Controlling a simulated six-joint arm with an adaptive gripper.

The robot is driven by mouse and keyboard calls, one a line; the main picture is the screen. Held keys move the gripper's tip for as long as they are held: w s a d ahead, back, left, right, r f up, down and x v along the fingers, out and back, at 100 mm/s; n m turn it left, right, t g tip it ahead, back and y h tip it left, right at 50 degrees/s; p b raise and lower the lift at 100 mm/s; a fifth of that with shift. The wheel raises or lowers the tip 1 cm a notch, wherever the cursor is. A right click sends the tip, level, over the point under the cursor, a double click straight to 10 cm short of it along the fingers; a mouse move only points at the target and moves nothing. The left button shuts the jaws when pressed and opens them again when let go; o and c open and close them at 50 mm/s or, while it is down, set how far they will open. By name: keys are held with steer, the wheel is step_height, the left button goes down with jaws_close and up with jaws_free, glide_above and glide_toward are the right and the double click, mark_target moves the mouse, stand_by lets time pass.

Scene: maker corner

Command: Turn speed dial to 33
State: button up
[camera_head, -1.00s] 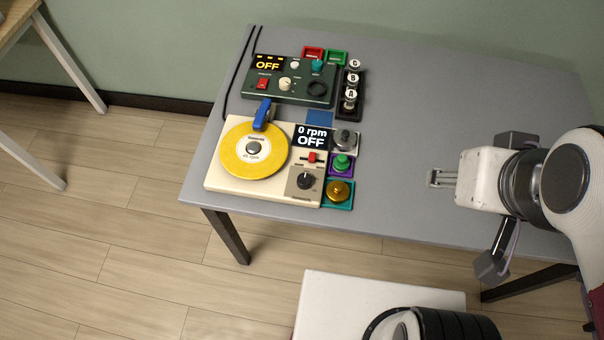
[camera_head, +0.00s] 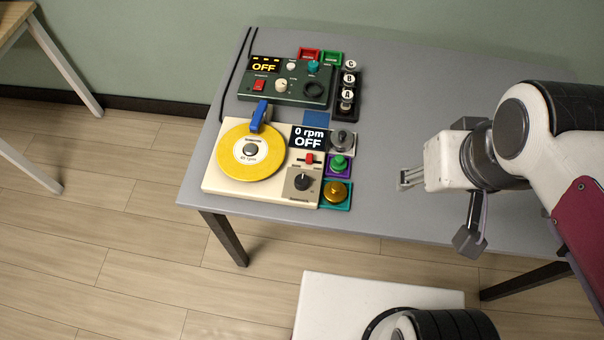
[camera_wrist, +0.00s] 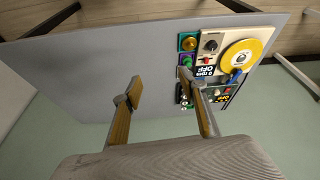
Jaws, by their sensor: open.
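The cream turntable (camera_head: 213,181) carries a yellow disc (camera_head: 228,158) and a display (camera_head: 308,138) reading 0 rpm OFF. Its black speed dial (camera_head: 302,182) sits on a grey-brown panel at the front right corner, below a red slider (camera_head: 309,159). The dial also shows in the wrist view (camera_wrist: 210,45); its setting is too small to read. My gripper (camera_head: 404,179) is open and empty above the table, to the right of the turntable and apart from it. In the wrist view its fingers (camera_wrist: 160,92) are spread, and one partly covers the devices.
A green control box (camera_head: 300,97) reading OFF stands behind the turntable. Knobs on small coloured trays (camera_head: 338,164) line the turntable's right side, near the dial. A black rack of lettered pieces (camera_head: 348,92) stands behind them. The table's right side (camera_head: 440,90) is clear.

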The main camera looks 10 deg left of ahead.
steer(key=w+a+f+n+g, duration=0.3)
steer(key=w+a+f+n, duration=0.15)
steer(key=a, duration=0.25)
steer(key=n+g+h, duration=0.1)
steer(key=n+g, duration=0.1)
steer(key=n, duration=1.4)
glide_above(302, 179)
step_height(302, 179, down, 14)
steer(key=shift+s+d+r, duration=0.1)
steer(key=shift+s+r, duration=0.05)
steer(key=shift+w+a+r+n, duration=0.15)
steer(key=shift+w+a+n, duration=0.15)
steer(key=shift+n, duration=0.45)
steer(key=shift+w+n, duration=0.1)
steer(key=shift+n, duration=0.6)
steer(key=shift+s+d+f, duration=0.1)
steer(key=shift+s+f, duration=0.05)
steer(key=shift+f, duration=1.85)
steer(key=shift+s+d+f, duration=0.1)
steer(key=shift+f, duration=1.85)
